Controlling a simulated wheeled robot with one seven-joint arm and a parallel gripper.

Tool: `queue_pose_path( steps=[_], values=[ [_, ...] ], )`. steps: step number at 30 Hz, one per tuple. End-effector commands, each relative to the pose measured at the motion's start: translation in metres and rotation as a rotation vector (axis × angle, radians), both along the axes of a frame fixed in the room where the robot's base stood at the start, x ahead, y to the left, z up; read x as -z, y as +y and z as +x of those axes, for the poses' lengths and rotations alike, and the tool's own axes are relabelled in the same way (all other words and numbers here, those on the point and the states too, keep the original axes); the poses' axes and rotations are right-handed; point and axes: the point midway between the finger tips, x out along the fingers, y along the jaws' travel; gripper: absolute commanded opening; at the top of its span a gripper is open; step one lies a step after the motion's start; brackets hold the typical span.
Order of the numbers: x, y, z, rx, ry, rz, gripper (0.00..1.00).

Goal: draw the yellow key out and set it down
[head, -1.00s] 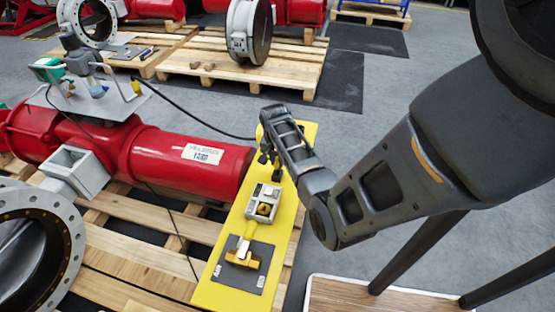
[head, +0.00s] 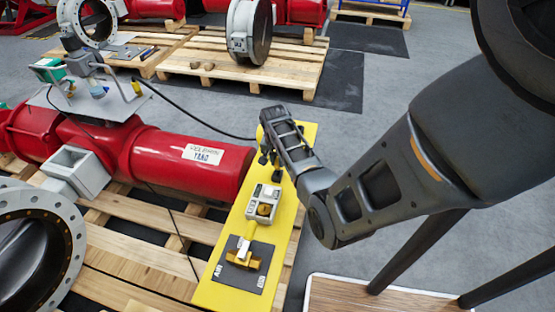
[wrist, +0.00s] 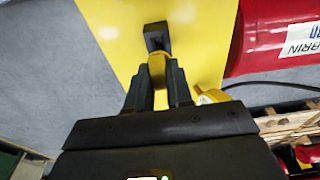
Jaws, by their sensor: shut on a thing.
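My gripper (wrist: 157,85) is shut on the yellow key (wrist: 157,68), whose near part shows between the fingertips in the wrist view. Just beyond the key is a small dark block (wrist: 155,36) on the yellow panel (wrist: 115,35). The key appears to meet this block; I cannot tell how much of it is inside. In the head view my gripper (head: 270,159) is low over the far part of the same panel (head: 225,292), and the key cannot be made out there.
A red cylinder (head: 185,163) lies on a pallet along the left. A wooden-topped surface (head: 335,295) is at the bottom right.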

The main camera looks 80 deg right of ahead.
Motion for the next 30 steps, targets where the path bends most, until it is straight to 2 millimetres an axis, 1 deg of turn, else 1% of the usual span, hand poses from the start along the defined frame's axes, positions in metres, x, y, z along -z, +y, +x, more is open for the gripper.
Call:
queue_pose_path(
  steps=[8, 30],
  values=[
    [0.001, 0.000, 0.000, 0.000, 0.000, 0.000, 0.00],
    [0.017, 0.000, 0.000, 0.000, 0.000, -0.001, 0.00]
  ],
)
